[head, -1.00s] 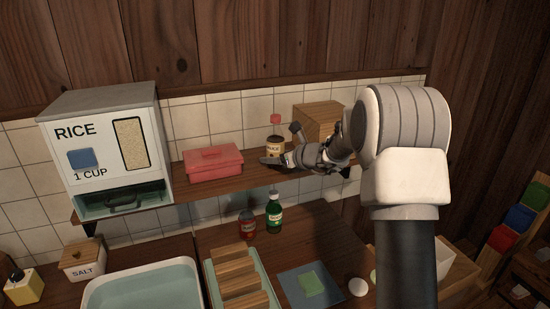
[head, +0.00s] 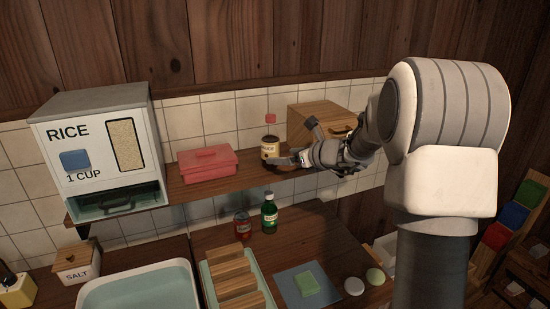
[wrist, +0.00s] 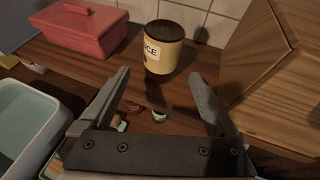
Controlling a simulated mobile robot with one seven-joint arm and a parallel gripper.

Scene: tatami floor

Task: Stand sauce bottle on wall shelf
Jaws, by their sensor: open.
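The sauce bottle (head: 270,148), a cream cylinder with a dark top and a label ending in "CE", stands upright on the wooden wall shelf (head: 222,184). It also shows in the wrist view (wrist: 163,53), beyond my fingertips. A small red shape shows just above it in the head view. My gripper (head: 285,161) is beside the bottle on its right in the head view. In the wrist view my gripper (wrist: 163,85) has its two fingers spread, with nothing held between them and a gap to the bottle.
A red lidded box (head: 208,164) is left of the bottle, and a wooden box (head: 310,118) is to its right. A rice dispenser (head: 95,150) stands farther left.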

